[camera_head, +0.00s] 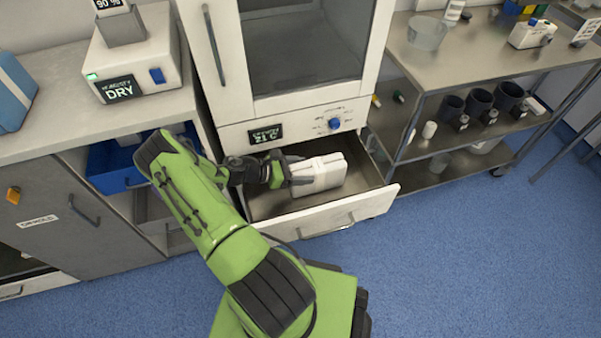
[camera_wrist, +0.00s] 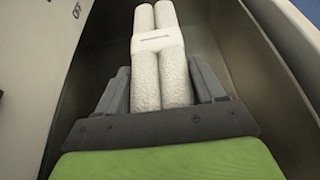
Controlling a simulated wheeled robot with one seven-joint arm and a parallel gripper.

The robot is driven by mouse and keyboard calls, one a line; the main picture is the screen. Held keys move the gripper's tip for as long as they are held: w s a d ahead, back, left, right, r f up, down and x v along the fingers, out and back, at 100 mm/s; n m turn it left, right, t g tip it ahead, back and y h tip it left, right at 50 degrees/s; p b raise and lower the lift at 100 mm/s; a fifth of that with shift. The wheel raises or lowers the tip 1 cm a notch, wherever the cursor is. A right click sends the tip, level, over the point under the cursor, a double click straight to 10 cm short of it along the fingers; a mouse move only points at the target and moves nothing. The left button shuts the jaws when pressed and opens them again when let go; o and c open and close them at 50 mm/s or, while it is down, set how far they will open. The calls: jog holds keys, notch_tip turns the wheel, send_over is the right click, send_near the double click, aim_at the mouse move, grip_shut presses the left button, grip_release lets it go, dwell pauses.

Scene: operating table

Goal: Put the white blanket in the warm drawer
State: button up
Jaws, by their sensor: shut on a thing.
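The white blanket (camera_head: 322,175) is a folded or rolled bundle with a pale band. It is at the open warm drawer (camera_head: 262,208), below the cabinet with the temperature display, and appears within the drawer's walls. My gripper (camera_head: 290,177) is shut on the blanket from the left. In the wrist view, the blanket (camera_wrist: 158,60) shows as two white rolls side by side between my grey fingers (camera_wrist: 165,90), with the drawer's metal interior (camera_wrist: 225,75) around it. I cannot tell whether the blanket touches the drawer floor.
The warming cabinet (camera_head: 235,100) stands directly above the drawer. A steel shelf cart (camera_head: 450,80) with dark cups is on the right. A counter with a DRY device (camera_head: 135,65) and an open blue bin (camera_head: 110,168) are on the left. Blue floor lies in front.

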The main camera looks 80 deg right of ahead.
jog(key=shift+r, duration=0.1)
jog(key=o, duration=1.3)
jog(key=shift+w+r, duration=0.1)
jog(key=shift+r, duration=0.05)
jog(key=p+v, duration=0.2)
jog(key=v, duration=0.9)
jog(key=shift+w+a+p, duration=0.2)
jog(key=shift+w+p, duration=0.1)
jog(key=shift+p, duration=0.05)
jog(key=shift+w+r, duration=0.1)
